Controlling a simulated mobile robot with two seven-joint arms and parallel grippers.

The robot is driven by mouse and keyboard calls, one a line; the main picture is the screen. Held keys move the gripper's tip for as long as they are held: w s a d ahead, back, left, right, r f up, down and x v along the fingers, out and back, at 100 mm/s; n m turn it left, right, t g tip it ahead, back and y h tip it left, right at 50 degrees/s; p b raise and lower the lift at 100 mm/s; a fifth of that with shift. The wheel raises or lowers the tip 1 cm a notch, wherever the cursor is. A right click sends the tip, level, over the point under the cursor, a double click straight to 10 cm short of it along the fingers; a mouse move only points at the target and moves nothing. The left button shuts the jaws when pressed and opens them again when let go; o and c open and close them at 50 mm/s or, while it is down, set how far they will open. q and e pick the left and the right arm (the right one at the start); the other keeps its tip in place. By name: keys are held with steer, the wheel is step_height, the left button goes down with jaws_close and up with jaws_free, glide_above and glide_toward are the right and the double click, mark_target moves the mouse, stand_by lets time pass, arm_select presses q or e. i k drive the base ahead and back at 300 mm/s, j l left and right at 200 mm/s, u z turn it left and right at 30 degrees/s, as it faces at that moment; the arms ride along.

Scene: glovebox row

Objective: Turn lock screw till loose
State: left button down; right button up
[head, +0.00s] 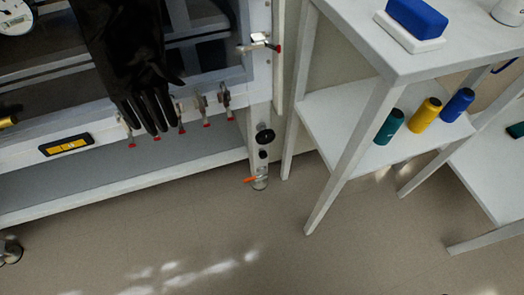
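No part is clearly recognisable as the lock screw. A round black knob (265,136) sits on the lower right post of the glovebox frame. Below it hangs a small clear fitting (261,180) with an orange lever (250,179). A metal latch with a red tip (259,43) is on the right edge of the glovebox. Several red-tipped clamps (201,108) line the lower window frame. Neither of my grippers shows in the head view.
A white shelf table (350,110) at right holds green (389,127), yellow (424,115) and blue (457,105) bottles. The floor (210,225) in front is clear.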

mark_target(263, 154)
steer(key=i+j+u, duration=0.15)
steer(key=j, duration=0.25)
steer(key=i+j+u, duration=0.1)
steer(key=j, duration=0.3)
steer(key=i+j+u, duration=0.15)
steer(key=i+j, duration=0.15)
